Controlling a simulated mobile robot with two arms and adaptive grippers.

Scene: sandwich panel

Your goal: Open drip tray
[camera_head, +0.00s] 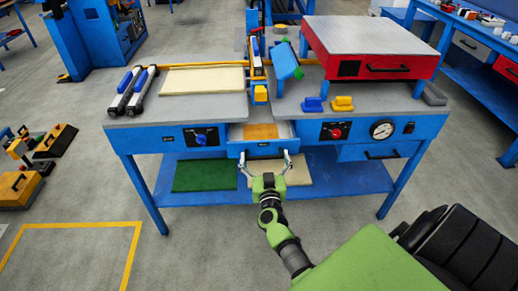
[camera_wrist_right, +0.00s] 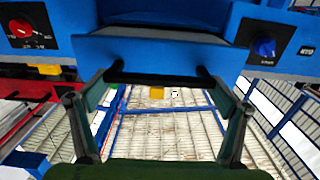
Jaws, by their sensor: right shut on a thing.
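The drip tray (camera_head: 263,149) is a blue-fronted drawer in the middle of the blue workbench's front. It stands partly out, and its orange-brown inside shows from above. Its blue front (camera_wrist_right: 155,51) also fills the upper middle of the right wrist view, with a dark bar handle (camera_wrist_right: 158,77) along it. My right gripper (camera_head: 264,158) is at the tray's front, with one finger at each end of the handle. In the right wrist view the gripper (camera_wrist_right: 160,85) is shut on the handle, fingers wide apart. My left gripper is not in view.
A blue knob (camera_head: 201,139) and a red knob (camera_head: 336,132) flank the tray. A red-fronted box (camera_head: 370,68) stands on the bench's right. A green mat (camera_head: 205,175) lies on the lower shelf (camera_head: 340,184). The floor in front is clear.

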